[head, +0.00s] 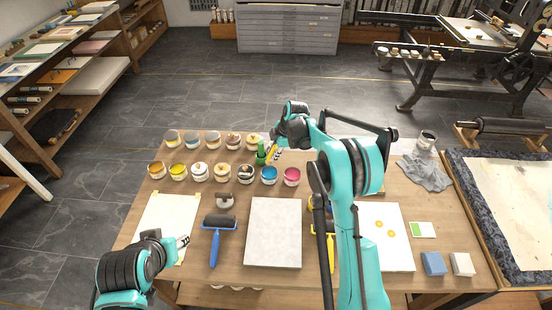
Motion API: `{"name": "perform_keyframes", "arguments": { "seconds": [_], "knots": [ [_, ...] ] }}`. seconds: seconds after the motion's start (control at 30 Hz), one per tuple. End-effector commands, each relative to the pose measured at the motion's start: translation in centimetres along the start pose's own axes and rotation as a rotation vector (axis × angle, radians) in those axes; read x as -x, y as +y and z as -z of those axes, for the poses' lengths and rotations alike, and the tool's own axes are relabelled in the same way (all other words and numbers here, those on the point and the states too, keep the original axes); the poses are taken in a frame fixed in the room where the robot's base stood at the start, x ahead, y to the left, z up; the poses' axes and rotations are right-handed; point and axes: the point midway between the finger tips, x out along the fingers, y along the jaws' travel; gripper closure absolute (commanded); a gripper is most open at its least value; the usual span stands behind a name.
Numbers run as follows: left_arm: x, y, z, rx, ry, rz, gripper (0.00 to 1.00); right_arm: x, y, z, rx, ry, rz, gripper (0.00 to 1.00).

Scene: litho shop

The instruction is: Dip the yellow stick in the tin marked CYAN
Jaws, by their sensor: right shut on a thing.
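My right gripper (276,151) is above the back rows of tins, its arm reaching in from the right. It is shut on the yellow stick (271,155), which is tilted and partly hidden by the fingers. A tin with blue ink (269,174) stands in the front row, just below the stick in the picture. Its label is too small to read, but its colour fits CYAN. The stick appears apart from the ink. My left gripper (184,241) is low over the white sheet at the left; its finger opening is too small to tell.
A magenta tin (292,175) stands right of the blue one, with several other tins to the left. A green object (261,152) is close beside the stick. A pale slab (273,232) and a blue-handled roller (219,226) lie in front.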

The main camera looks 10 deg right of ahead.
Motion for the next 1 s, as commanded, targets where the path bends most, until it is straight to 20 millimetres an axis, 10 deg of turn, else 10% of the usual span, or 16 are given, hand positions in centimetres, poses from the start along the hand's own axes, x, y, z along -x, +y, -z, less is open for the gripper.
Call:
{"name": "perform_keyframes", "arguments": {
  "seconds": [1.0],
  "knots": [
    [-2.6, 0.0, -1.9, 0.000, 0.000, 0.000, 0.60, -5.6, -1.4, -1.4, 0.005, 0.001, 0.001, 1.00]
  ]
}}
